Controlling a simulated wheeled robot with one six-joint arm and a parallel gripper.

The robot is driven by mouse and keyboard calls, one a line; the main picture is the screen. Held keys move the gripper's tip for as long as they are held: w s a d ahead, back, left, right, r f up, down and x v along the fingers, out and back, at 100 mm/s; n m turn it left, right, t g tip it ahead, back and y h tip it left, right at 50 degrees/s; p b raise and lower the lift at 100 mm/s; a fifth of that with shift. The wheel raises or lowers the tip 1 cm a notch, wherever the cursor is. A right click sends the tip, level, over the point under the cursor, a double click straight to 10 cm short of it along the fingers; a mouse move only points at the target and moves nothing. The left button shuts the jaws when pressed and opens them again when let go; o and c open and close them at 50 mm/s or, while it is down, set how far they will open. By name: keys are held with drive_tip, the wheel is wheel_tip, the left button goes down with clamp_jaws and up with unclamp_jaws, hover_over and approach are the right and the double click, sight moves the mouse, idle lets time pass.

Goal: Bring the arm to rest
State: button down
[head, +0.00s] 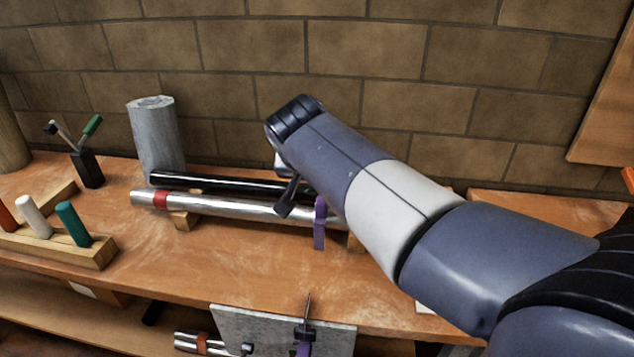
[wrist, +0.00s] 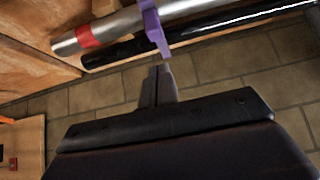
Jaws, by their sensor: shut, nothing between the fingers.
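My arm reaches from the lower right of the head view to above the workbench (head: 240,262). A purple clamp (head: 320,224) sits around the silver tube (head: 237,208). The clamp also shows in the wrist view (wrist: 153,28), close to the fingertips in the picture; I cannot tell whether they touch.
A black tube (head: 228,183) lies behind the silver tube, which has a red band (head: 160,200). A grey cylinder (head: 156,140), a tool cup (head: 88,168) and a wooden rack (head: 92,254) with coloured pegs stand left. A grey plate (head: 262,328) is at the front edge.

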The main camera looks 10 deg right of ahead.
drive_tip(key=v, duration=0.6)
drive_tip(key=shift+s, duration=0.25)
drive_tip(key=shift+f, duration=0.2)
drive_tip(key=b, duration=0.1)
hover_over(319, 223)
wheel_tip(319, 223, down, 9)
drive_tip(key=shift+w+r, duration=0.1)
drive_tip(key=shift+f+b, duration=0.8)
drive_tip(key=shift+f, duration=0.1)
